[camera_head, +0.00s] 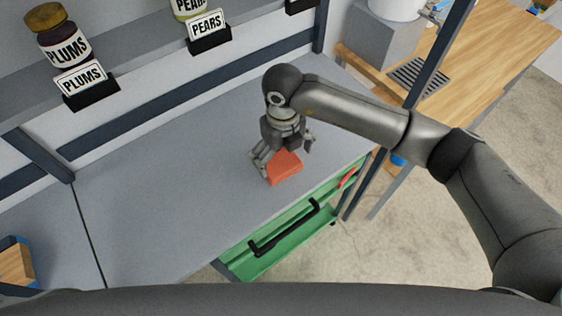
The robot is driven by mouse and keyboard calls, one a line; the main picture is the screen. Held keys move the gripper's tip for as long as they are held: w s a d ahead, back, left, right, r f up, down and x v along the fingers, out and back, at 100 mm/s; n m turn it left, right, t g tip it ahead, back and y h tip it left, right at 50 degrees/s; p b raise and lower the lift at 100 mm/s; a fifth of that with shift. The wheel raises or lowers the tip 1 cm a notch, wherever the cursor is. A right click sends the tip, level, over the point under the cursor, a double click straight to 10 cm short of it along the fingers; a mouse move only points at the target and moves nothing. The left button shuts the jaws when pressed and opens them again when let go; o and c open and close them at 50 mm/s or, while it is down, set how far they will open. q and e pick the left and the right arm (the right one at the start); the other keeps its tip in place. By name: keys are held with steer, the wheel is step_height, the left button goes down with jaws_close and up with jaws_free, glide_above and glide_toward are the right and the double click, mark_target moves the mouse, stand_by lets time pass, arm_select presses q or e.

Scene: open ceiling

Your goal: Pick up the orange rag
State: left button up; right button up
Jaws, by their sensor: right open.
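The orange rag (285,168) lies as a small folded block on the grey worktop, close to its front edge. My right gripper (283,158) is open and points down over the rag, with one finger at its left side and the other above its right side. The gripper partly hides the rag's back edge. I cannot tell whether the fingers touch it. My left gripper is not in view.
A shelf above the worktop (150,200) holds a plums jar (60,40) and a pears jar (188,8) with label cards. A green drawer (285,240) with a black handle is below the front edge. The worktop left of the rag is clear.

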mark_target(281, 162)
steer(key=shift+w+f, duration=0.1)
steer(key=shift+f, duration=0.15)
steer(key=f, duration=0.1)
steer(key=f+p, duration=0.2)
steer(key=f, duration=0.1)
steer(key=shift+w+a, duration=0.25)
steer(key=shift+w, duration=0.15)
steer(key=shift+f, duration=0.3)
steer(key=c, duration=0.8)
steer(key=shift+r, duration=0.15)
